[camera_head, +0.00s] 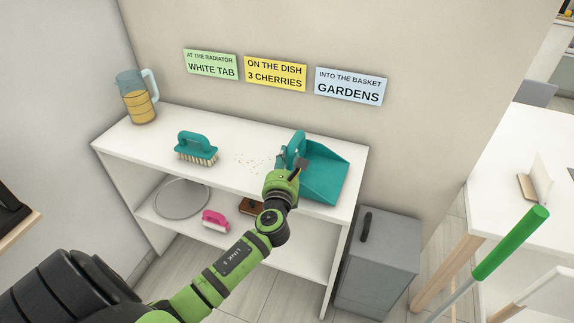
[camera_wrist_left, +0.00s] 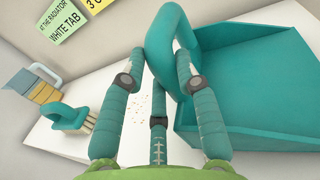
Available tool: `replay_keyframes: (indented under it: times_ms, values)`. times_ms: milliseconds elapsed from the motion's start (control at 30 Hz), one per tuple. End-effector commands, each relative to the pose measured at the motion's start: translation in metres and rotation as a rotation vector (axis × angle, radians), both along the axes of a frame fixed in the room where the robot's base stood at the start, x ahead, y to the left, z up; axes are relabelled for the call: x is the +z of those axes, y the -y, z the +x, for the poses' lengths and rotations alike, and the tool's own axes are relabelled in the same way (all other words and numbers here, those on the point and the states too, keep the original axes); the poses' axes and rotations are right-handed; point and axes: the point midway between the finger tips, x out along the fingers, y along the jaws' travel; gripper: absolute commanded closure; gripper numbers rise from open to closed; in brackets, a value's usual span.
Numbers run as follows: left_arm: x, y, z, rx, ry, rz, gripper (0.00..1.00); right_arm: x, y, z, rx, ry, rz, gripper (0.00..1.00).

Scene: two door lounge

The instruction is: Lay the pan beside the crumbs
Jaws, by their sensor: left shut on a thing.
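The teal dustpan (camera_head: 325,170) is on or just above the right part of the white shelf top, to the right of the crumbs; I cannot tell if it touches. My left gripper (camera_head: 294,164) is shut on its looped handle (camera_head: 297,146). In the left wrist view the pan (camera_wrist_left: 255,85) fills the right side, and the fingers of my left gripper (camera_wrist_left: 165,75) close around the handle (camera_wrist_left: 172,40). The tan crumbs (camera_head: 253,161) lie scattered on the shelf top. They also show in the wrist view (camera_wrist_left: 138,105). My right gripper is not in view.
A teal brush (camera_head: 196,148) stands left of the crumbs, and a jug of yellow liquid (camera_head: 136,97) at the far left of the white shelf (camera_head: 125,150). The lower shelf holds a round grey plate (camera_head: 182,199) and a pink brush (camera_head: 215,220). A grey cabinet (camera_head: 380,262) stands at right.

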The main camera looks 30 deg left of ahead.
Motion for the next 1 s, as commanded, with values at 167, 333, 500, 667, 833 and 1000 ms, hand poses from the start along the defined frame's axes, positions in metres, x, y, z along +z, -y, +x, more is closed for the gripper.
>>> replay_keyframes:
  times_ms: [167,333,500,667,833,1000]
  values:
    - [-0.011,0.000,0.000,0.000,0.003,0.000,1.00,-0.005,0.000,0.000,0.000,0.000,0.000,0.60]
    - [-0.010,0.000,0.000,0.000,0.003,0.000,1.00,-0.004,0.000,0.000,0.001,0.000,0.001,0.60]
    - [-0.013,0.000,0.000,0.000,0.001,0.000,0.48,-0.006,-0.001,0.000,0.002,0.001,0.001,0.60]
    - [-0.013,0.000,0.000,0.000,0.001,0.000,0.44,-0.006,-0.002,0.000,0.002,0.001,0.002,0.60]
    - [-0.012,0.000,0.000,0.000,0.001,0.000,0.44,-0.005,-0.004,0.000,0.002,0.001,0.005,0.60]
    - [-0.012,0.006,-0.010,-0.002,0.000,0.000,0.44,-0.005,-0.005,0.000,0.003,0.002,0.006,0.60]
